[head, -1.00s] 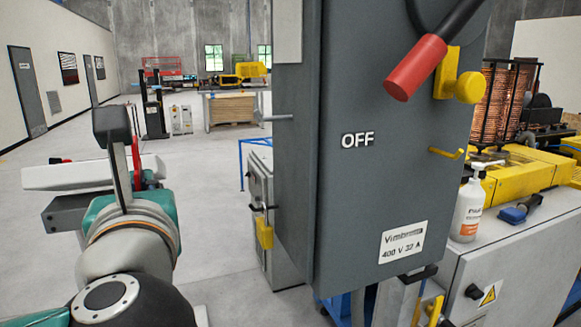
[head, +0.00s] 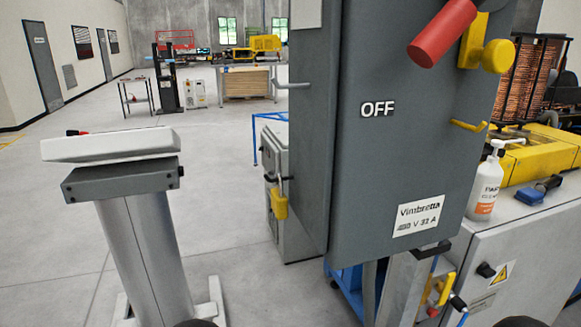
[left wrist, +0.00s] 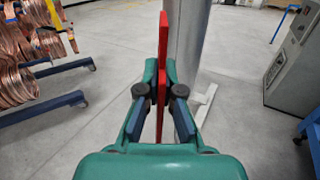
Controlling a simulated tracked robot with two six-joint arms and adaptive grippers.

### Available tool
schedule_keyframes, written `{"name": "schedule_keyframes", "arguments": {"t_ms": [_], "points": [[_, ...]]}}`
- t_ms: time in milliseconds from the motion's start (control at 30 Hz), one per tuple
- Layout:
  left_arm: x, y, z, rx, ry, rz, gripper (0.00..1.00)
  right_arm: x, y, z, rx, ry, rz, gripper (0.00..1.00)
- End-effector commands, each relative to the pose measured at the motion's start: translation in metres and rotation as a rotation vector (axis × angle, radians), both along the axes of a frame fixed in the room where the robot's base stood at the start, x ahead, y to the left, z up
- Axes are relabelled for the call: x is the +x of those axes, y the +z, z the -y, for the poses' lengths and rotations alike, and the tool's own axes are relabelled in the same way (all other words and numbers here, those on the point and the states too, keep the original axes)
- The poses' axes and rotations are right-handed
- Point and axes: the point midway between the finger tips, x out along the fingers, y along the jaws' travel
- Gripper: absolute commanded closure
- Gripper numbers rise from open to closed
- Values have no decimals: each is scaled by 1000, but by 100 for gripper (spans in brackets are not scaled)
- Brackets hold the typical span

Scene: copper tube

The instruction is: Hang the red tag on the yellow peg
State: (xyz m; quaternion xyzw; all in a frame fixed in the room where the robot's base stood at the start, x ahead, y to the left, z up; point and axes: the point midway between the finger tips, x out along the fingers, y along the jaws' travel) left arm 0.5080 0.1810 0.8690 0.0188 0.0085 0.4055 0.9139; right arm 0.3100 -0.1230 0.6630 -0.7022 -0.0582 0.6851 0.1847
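The red tag (left wrist: 162,40) is a thin red plate seen edge-on in the left wrist view. My left gripper (left wrist: 161,78) is shut on it, with the tag upright between its fingers and standing out beyond them. Neither tag nor left gripper shows in the head view. The yellow peg (head: 468,126) is a small hook sticking out of the grey switch cabinet (head: 400,160), right of the "OFF" lettering. Nothing is seen hanging on it. My right gripper is not in view.
A red-handled switch lever (head: 442,33) with a yellow knob (head: 497,56) sits above the peg. A yellow padlock (head: 279,203) hangs left of the cabinet. A pump bottle (head: 487,185) stands on the grey bench at right. A white-topped stand (head: 112,145) is at left; floor between is open.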

Motion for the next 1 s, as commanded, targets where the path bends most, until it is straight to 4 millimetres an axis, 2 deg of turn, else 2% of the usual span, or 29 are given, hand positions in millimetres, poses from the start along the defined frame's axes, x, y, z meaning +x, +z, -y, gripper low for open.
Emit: {"name": "schedule_keyframes", "arguments": {"t_ms": [33,133,200,233,333,467,700,867,1000], "points": [[-10,-15,-5,4,18,-7,100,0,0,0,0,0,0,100],[-27,-33,-12,3,44,-5,100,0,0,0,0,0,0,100],[-39,-36,-14,1,54,-1,100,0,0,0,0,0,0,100],[-41,-30,-14,-1,57,5,100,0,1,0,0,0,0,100],[-41,-18,-16,-3,65,6,100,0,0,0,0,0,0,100],[-41,-14,-15,-3,65,4,100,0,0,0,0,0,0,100],[-35,-38,-13,-3,54,1,100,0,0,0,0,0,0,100],[-6,-7,-3,-8,17,13,100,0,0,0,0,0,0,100],[17,36,11,-8,-40,16,100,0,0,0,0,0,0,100]]}}
